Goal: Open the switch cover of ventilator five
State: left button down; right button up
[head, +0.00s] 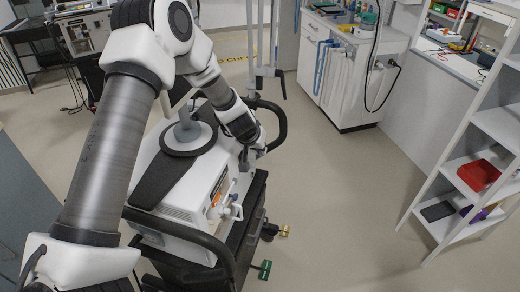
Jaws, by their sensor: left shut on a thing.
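A ventilator (165,205) with a white body and a dark top strip stands on a dark wheeled cart below me. My left arm comes in from the left and reaches across it. My left gripper (245,158) points down at the ventilator's far right end, shut on a small part there, which I take to be the switch cover. The wrist hides most of the fingers and this part, so I cannot tell the cover's angle. My right gripper is out of view.
Black handle rails (190,232) curve around the cart, and white ports (232,208) stick out from its side. A caster with a green pedal (265,269) stands on the floor. A shelf rack with a red tray (478,175) is at right. The middle floor is clear.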

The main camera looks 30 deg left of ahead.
pick_arm(q)
jog(key=c, duration=1.3)
grip_release()
jog(key=v, duration=1.1)
jog(key=shift+s+r, duration=0.15)
jog(key=shift+r, duration=0.25)
jog(key=shift+a, duration=0.1)
